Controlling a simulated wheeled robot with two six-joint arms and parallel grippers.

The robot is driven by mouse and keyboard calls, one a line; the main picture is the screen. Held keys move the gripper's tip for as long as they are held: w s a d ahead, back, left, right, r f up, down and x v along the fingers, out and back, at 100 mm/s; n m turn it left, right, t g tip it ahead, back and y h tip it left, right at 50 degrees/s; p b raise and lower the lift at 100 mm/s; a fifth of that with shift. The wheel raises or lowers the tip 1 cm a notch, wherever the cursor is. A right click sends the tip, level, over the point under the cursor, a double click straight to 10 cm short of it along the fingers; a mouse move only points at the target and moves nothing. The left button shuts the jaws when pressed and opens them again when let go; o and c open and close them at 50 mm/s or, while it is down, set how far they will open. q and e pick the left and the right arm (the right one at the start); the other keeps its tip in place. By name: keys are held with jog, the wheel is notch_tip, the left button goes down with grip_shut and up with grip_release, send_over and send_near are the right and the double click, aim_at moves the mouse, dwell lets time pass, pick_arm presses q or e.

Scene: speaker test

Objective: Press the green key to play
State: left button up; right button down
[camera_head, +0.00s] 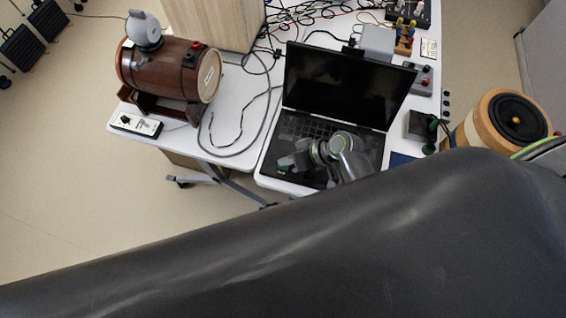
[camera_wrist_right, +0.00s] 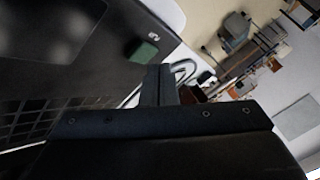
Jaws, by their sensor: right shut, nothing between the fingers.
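The green key (camera_wrist_right: 143,51) is a small block on the dark laptop's surface, close to the edge, in the right wrist view. In the head view it shows as a small green spot (camera_head: 284,169) near the laptop's front left, partly hidden by my right gripper. The laptop (camera_head: 345,85) stands open with a black screen. My right gripper (camera_head: 288,162) is over the laptop's left front part. Its fingers (camera_wrist_right: 160,84) are shut and empty, pointing just beside the green key; I cannot tell whether they touch it. My left gripper is not in view.
A brown barrel-shaped speaker (camera_head: 165,70) stands on the white table (camera_head: 235,100) at left, with a small switch box (camera_head: 136,124) before it. Loose cables lie between. A round speaker (camera_head: 510,118) is at right. A large dark shape hides the lower head view.

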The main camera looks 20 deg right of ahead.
jog(key=shift+f, duration=0.1)
dwell(0.3)
jog(key=shift+f, duration=0.35)
jog(key=shift+f+b, duration=0.3)
jog(key=shift+b, duration=0.1)
dwell(0.3)
jog(key=shift+r+p, duration=0.75)
jog(key=shift+p, duration=0.05)
notch_tip(320, 180, up, 6)
jog(key=p, duration=0.6)
dwell(0.4)
